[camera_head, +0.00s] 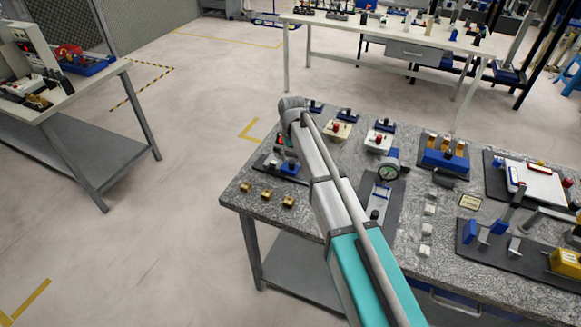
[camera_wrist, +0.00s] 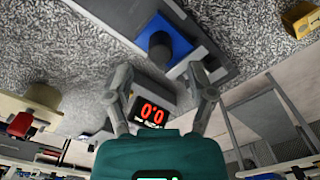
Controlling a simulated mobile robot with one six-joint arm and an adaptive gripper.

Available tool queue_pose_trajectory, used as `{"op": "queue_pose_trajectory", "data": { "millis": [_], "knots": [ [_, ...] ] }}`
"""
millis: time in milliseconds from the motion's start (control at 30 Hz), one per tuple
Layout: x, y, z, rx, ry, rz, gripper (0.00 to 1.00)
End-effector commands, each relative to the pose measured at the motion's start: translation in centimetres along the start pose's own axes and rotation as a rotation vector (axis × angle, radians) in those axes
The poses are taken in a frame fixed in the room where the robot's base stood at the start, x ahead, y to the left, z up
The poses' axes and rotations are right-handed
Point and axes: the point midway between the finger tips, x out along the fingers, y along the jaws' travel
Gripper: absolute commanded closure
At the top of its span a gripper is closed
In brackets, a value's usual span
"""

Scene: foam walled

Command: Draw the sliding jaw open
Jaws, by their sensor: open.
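A blue sliding block (camera_wrist: 178,40) with a dark upright knob (camera_wrist: 156,45) sits on a grey base plate (camera_wrist: 212,55) in the wrist view; it looks like the sliding jaw. A small display (camera_wrist: 152,108) with red digits reading 0.0 is close by. The knob appears beyond the fingertips; the exact gap cannot be told. In the head view the blue block (camera_head: 290,169) shows beside my arm, which covers part of the device and hides my fingers.
The device is near the left edge of the speckled worktop (camera_head: 240,195). Several brass blocks (camera_head: 267,195) lie in front of it. Open floor lies left of the table.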

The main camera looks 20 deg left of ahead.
Motion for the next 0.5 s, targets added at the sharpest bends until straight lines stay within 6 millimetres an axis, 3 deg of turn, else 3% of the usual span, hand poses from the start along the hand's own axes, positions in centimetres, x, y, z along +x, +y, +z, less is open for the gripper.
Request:
{"op": "queue_pose_trajectory", "data": {
  "millis": [200,500],
  "knots": [
    [2.1,0.0,0.0,0.000,0.000,0.000,0.30],
    [3.7,0.0,0.0,0.000,0.000,0.000,0.30]
  ]
}}
